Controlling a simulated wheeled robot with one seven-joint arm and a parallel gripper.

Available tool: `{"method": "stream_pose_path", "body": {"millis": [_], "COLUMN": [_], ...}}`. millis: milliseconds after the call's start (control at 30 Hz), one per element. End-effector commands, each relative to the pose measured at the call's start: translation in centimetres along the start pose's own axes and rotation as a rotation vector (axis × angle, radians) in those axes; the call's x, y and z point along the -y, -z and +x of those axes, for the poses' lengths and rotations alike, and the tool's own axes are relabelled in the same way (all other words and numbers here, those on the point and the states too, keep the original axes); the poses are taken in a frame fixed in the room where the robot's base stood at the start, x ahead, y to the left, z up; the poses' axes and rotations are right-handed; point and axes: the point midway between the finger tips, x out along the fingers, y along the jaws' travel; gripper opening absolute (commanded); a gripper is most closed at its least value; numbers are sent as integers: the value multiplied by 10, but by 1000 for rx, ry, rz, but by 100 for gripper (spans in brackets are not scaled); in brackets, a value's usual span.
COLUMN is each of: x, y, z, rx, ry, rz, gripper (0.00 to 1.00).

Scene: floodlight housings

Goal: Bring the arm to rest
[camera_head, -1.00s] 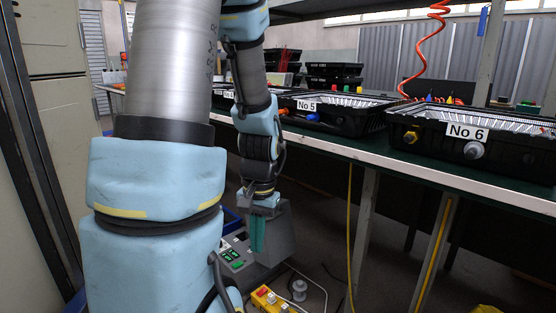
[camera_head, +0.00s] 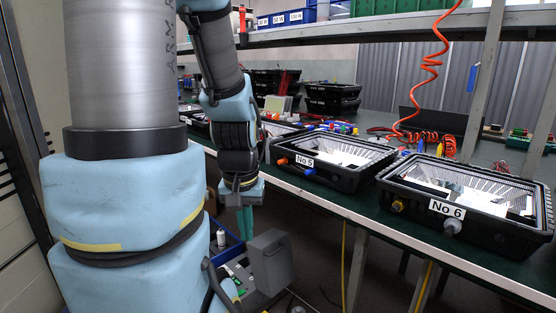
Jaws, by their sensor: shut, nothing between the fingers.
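My arm stands folded at the left of the view, with its light blue and grey links in the foreground. My gripper (camera_head: 245,222) hangs from the wrist with its green fingers pointing down. The fingers are together with nothing visible between them. The gripper is in front of the bench edge, to the left of the No 5 housing (camera_head: 342,179), and touches no housing. The No 6 housing (camera_head: 497,233) stands on the bench farther right.
The green bench (camera_head: 366,205) runs from the middle to the right. A grey box (camera_head: 271,262) stands low, close below and right of my gripper. A blue bin (camera_head: 232,246) is behind it. An orange coiled hose (camera_head: 427,75) hangs over the bench. A shelf (camera_head: 400,27) crosses above.

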Motion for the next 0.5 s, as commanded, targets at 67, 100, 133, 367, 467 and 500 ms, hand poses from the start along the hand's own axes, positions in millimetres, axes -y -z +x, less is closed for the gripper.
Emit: {"method": "stream_pose_path", "body": {"millis": [67,100,133,367,467,500], "x": [0,0,0,0,0,-1], "y": [6,8,9,17,19,20], "z": [-42,-55,-64,-124,-138,-142], "rx": [0,0,0,1,1,1], "ry": [0,0,0,0,0,0], "rz": [0,0,0,0,0,0], "gripper": [0,0,0,0,0,0]}}
